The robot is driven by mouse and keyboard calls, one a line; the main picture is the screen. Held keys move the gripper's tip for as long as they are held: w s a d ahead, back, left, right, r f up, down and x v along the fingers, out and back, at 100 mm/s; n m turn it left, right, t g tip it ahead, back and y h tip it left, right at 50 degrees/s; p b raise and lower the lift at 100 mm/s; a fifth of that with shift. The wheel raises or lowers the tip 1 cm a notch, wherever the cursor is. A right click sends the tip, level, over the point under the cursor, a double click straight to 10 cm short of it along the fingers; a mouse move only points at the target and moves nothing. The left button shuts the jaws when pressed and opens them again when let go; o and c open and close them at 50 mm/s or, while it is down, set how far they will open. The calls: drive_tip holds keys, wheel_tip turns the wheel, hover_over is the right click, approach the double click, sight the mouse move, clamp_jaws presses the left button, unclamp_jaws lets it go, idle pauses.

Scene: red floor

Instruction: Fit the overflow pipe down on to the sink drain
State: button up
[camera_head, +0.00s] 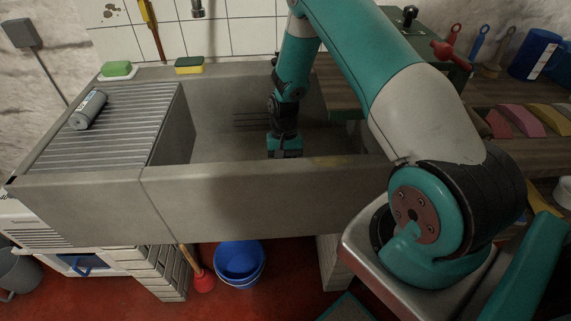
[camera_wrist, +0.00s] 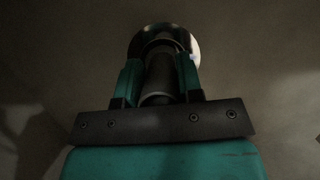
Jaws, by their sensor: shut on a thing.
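My gripper (camera_wrist: 160,68) is low inside the grey stone sink (camera_head: 226,196). In the wrist view its two teal fingers are shut on the overflow pipe (camera_wrist: 159,80), a dull grey tube between them. The sink drain (camera_wrist: 190,42) shows as a pale shiny ring just beyond the fingertips, around the far end of the pipe. I cannot tell whether the pipe touches the drain or is seated in it. In the head view the wrist end of my gripper (camera_head: 285,150) shows, but the sink's front wall hides the fingertips, pipe and drain.
A ribbed drainboard at the left holds a grey cylinder (camera_head: 88,109). A green soap (camera_head: 117,69) and a yellow sponge (camera_head: 189,65) lie on the back ledge. A wooden counter (camera_head: 340,98) borders the sink's right. The sink walls enclose my gripper.

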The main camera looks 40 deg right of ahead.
drive_tip(key=shift+f, duration=0.45)
idle(0.4)
drive_tip(key=o, duration=1)
wheel_tip(320, 180, up, 22)
drive_tip(key=p, duration=1.6)
drive_tip(key=shift+p, duration=0.3)
